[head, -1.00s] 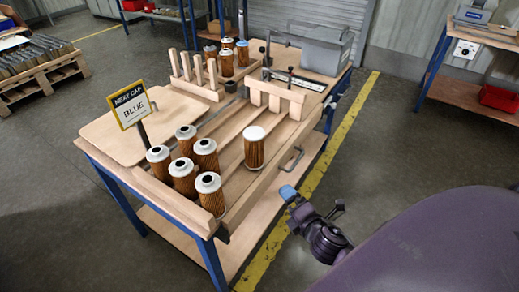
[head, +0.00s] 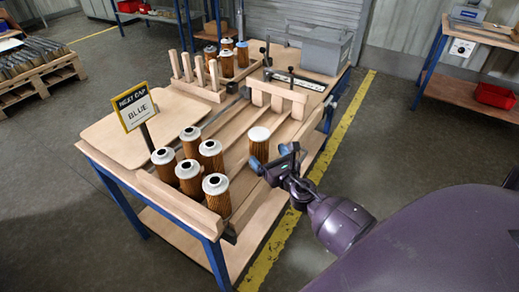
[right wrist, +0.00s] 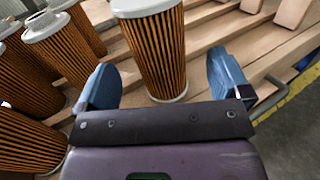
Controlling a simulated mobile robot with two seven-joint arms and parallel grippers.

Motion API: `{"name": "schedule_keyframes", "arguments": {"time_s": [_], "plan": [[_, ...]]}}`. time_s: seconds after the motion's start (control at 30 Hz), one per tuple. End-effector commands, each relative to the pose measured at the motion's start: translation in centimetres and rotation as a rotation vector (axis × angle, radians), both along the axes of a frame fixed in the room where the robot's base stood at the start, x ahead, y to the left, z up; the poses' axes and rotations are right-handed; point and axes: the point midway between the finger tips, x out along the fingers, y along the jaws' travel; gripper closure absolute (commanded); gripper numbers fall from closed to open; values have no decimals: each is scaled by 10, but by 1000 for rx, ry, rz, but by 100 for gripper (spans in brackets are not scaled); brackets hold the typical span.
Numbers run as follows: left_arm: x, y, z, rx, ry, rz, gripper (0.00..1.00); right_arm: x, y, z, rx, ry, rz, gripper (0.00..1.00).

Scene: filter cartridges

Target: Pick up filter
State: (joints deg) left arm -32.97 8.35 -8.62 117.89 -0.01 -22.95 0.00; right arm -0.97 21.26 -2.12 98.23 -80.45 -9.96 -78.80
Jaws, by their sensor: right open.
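A pleated brown filter (head: 259,149) with a plain white top stands upright alone on the wooden lanes of the bench. Several other filters (head: 190,175), with white rims and dark centre holes, stand in a group to its left, nearer the front. My right gripper (head: 271,160) is open at the lone filter's front right. In the right wrist view the lone filter (right wrist: 158,55) stands upright between and just beyond the two blue fingertips, with a visible gap to the right finger. My left gripper is not in view.
A sign (head: 135,107) reads "NEXT CAP BLUE". Wooden pegs (head: 196,70), a pronged wooden stop (head: 278,97), filters with coloured caps (head: 227,58) and a grey bin (head: 324,50) stand farther back. The grouped filters are close to my gripper's left. The board (head: 110,130) is clear.

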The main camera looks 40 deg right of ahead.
Motion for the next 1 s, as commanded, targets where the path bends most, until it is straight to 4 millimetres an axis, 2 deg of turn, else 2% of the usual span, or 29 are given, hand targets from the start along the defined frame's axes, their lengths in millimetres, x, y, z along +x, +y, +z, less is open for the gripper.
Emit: {"name": "schedule_keyframes", "arguments": {"time_s": [0.17,0.5,0.8,0.87,1.0], "plan": [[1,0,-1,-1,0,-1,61,10,0,-1,1,0,0,5],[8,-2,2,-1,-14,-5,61,50,-2,-4,2,1,0,5],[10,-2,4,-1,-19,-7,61,54,-2,-4,2,2,0,5],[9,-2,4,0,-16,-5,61,54,-2,-4,2,2,0,11],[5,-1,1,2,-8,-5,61,54,-2,-4,2,1,0,33]]}}
